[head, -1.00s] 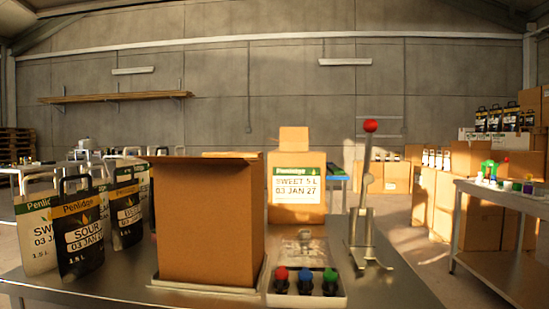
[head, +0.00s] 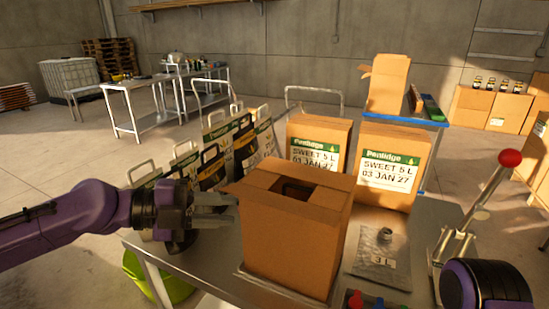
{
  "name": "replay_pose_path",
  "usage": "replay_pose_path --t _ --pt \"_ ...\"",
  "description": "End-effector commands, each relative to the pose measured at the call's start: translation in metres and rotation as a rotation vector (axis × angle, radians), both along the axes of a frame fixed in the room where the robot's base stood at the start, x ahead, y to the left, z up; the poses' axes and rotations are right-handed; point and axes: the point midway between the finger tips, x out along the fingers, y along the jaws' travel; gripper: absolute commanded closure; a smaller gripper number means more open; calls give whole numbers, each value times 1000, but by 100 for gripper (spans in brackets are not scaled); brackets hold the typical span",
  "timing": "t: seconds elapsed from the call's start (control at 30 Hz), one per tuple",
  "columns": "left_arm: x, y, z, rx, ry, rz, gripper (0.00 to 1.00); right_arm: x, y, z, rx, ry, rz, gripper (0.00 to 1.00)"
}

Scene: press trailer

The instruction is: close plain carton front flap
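The plain carton (head: 293,233) stands upright on a pale base on the metal table, in the lower middle of the head view. Its top flaps are partly folded inward, with a dark gap (head: 291,188) left between them. A flap sticks out at its left top edge. My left gripper (head: 232,209) is just left of the carton, with its grey fingers pointing at the carton's upper left side. I cannot tell whether its fingers are apart or touch the carton. Part of my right arm (head: 487,288) shows at the lower right; its gripper is out of view.
Labelled cartons (head: 394,166) stand behind the plain carton. Several handled bags (head: 212,165) stand behind my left gripper. A clear pouch (head: 382,258) and colored caps (head: 371,300) lie to the right. A red-knobbed lever press (head: 463,222) stands at the far right.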

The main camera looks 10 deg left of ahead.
Motion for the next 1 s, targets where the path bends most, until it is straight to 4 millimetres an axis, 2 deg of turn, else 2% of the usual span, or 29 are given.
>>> replay_pose_path --t 0.03,0.1,0.17,0.5,0.6,0.93,0.97,1.0 --pt "-2 3 14 9 -49 -16 71 0 0 6 1 1 0 100" --pt "-2 0 16 19 -80 -29 71 0 0 7 0 1 0 100" --pt "0 -7 13 22 -80 -31 71 0 0 8 0 1 0 100" --pt "27 -72 -5 22 -72 -30 71 0 0 23 0 1 0 100" --pt "32 -84 -7 20 -75 -27 71 0 0 26 0 1 0 100" --pt "35 -91 -10 19 -77 -26 71 0 0 26 1 1 0 100" --pt "35 -91 -10 19 -77 -26 75 0 0 26 1 1 0 100" --pt "35 -91 -10 19 -77 -26 88 0 0 26 1 1 0 100"
